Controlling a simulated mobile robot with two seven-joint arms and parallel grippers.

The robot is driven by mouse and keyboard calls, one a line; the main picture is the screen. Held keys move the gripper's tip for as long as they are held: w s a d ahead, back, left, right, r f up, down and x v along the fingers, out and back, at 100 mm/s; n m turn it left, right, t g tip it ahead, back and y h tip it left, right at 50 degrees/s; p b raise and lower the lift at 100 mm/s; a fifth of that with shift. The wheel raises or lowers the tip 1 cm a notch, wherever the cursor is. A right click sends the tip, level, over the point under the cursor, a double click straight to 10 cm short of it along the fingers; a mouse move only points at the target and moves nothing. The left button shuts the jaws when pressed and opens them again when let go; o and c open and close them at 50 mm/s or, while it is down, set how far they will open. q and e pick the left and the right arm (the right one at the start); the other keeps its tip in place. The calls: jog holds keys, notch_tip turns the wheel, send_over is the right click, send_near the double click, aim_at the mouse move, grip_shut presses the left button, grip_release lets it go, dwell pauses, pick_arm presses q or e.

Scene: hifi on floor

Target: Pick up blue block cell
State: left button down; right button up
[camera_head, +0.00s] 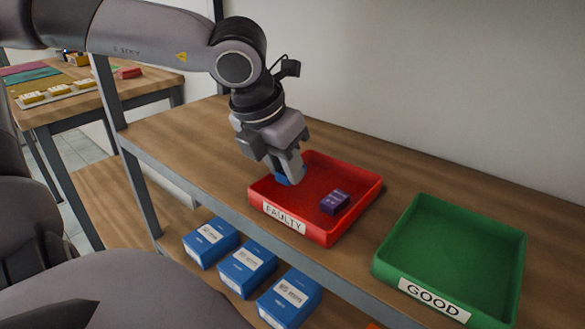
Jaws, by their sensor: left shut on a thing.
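My left gripper (289,172) points down over the back left part of the red tray (262,190) labelled FAULTY. It is shut on a small blue block cell (283,179), of which only a little shows beside and under the fingers. I cannot tell whether the block touches the tray floor. A purple block (335,202) lies in the red tray, to the right of the gripper. My right gripper is not in view.
A green tray (450,245) labelled GOOD stands empty to the right on the wooden shelf (185,130). Several blue boxes (247,268) sit lower in front. Another table (95,95) with coloured items stands at the back left. A wall is behind the shelf.

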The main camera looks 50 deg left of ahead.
pick_arm(q)
jog(key=s+d+b, duration=0.1)
jog(key=s+b, duration=0.6)
jog(key=s, duration=0.8)
jog(key=shift+s+d+b, duration=0.35)
jog(key=shift+s+b, duration=0.05)
dwell(1.2)
jog(key=shift+w, duration=0.1)
